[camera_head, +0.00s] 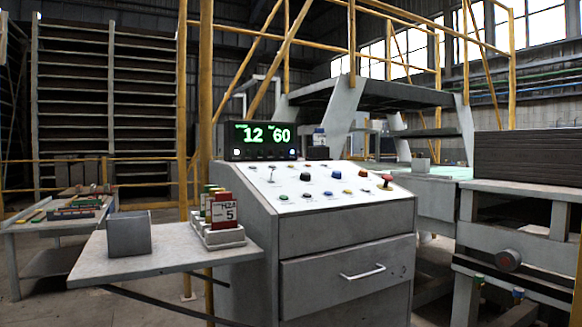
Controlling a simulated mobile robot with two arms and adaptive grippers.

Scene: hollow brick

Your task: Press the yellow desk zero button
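The grey control desk (345,240) stands in the middle, with a white sloped panel (290,186) of several small buttons and knobs. Labels are too small to read, so I cannot tell which is the desk zero button. Neither of my grippers is in view.
A side shelf (170,257) on the left holds a grey block (129,234) and a card holder (217,237). A heavy bench (520,210) stands right. Nothing blocks the panel's front.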

